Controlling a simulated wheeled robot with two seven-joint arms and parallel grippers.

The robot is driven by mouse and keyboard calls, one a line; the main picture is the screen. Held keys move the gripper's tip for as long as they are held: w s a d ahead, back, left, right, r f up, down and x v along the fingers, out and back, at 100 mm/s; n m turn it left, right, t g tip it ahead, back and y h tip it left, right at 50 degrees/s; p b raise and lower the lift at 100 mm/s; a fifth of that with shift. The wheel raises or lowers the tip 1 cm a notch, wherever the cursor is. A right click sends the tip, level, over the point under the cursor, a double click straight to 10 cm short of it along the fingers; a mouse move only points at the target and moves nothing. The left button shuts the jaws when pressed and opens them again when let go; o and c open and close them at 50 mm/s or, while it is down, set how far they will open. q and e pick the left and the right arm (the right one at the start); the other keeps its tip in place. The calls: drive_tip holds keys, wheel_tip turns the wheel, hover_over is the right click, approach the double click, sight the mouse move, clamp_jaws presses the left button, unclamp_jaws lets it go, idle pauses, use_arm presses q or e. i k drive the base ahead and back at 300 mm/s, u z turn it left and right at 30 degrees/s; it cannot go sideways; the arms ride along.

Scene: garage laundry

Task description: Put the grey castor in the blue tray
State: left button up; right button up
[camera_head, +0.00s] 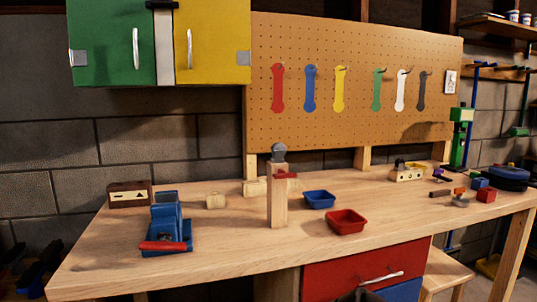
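The blue tray (319,204) is a small open tray on the wooden workbench, right of an upright wooden post, and it looks empty. A grey rounded piece (279,152) sits at the top of that post; it may be the grey castor, but it is too small to be sure. Another small grey item (461,201) lies near the bench's right end, close to a red block. Neither gripper can be made out in the head view.
A red tray (345,221) stands just right of and in front of the blue tray. The wooden post (278,206) has a red piece on its side. A blue vise-like tool (169,229) with a red handle stands at left. The bench's (230,250) front middle is clear.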

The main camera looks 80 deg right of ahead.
sight(318, 204)
drive_tip(key=k, duration=0.55)
drive_tip(key=z, duration=0.85)
